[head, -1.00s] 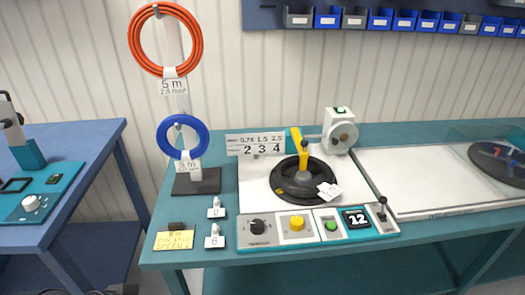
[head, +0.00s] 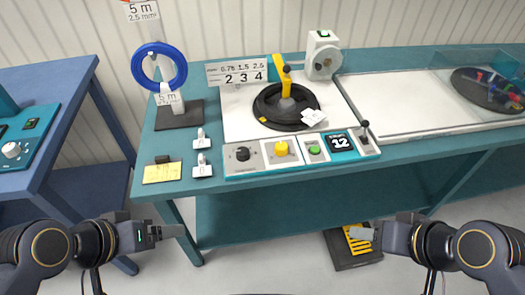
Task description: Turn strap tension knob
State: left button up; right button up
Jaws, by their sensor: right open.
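Two knobs could be the strap tension knob, and I cannot read a label that settles it. A white knob (head: 11,150) sits on a teal device at the left edge of the head view, on the left table. A black knob (head: 242,154) sits at the left end of the control panel on the main bench. My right gripper (head: 365,234) is open and empty in front of the bench, below its top, far from both knobs. My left gripper (head: 168,232) is also in front of the bench, apart from both knobs; its jaw gap cannot be made out.
A black cable reel (head: 286,107) is behind. A gap separates the left table (head: 62,90) from the bench. A black-and-yellow pedal (head: 352,247) is on the floor.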

aim_at(242, 153)
jog(key=i+j, duration=0.1)
jog(key=j, duration=0.25)
jog(key=i+j+u, duration=0.1)
jog(key=j, duration=0.2)
jog(key=i+j, duration=0.15)
jog(key=j, duration=0.2)
jog(key=i+j+u, duration=0.1)
jog(key=j, duration=0.2)
